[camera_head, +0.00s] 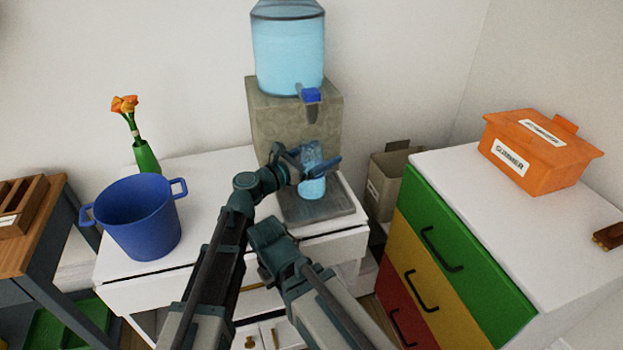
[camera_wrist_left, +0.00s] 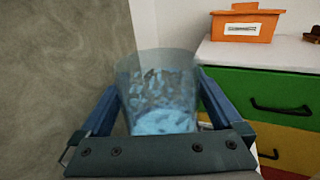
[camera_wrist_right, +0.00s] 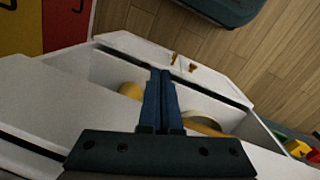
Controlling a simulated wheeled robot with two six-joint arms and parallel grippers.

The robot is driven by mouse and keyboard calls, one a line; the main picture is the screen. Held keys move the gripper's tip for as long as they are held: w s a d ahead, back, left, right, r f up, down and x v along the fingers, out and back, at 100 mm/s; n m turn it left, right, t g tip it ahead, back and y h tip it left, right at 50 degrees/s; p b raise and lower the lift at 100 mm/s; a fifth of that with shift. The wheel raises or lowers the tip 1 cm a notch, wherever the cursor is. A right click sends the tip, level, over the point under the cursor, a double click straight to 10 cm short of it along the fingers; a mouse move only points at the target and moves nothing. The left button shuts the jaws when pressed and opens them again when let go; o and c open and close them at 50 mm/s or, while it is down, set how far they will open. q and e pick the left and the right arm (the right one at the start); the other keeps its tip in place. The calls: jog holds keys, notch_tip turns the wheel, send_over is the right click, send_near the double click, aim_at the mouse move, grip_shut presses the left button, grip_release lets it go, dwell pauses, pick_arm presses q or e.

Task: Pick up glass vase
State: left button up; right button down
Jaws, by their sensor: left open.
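The glass vase (camera_head: 312,184) is clear, with light blue water in it. It stands upright on the grey base of the water dispenser, below the tap. My left gripper (camera_head: 312,166) is open, with its fingers on both sides of the vase. In the left wrist view the glass vase (camera_wrist_left: 158,97) is between the two blue fingers; I cannot tell if they touch it. My right gripper (camera_wrist_right: 161,100) is shut and empty above an open white drawer; its fingers are not clear in the head view.
The water dispenser (camera_head: 292,110) stands close behind the vase. A blue pot (camera_head: 140,222) and a green vase with orange flowers (camera_head: 145,157) stand to the left. A coloured drawer unit (camera_head: 455,262) with an orange box (camera_head: 540,155) on top is at right.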

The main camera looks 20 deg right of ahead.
pick_arm(q)
jog(key=shift+c, duration=0.2)
grip_shut()
jog(key=shift+r, duration=0.2)
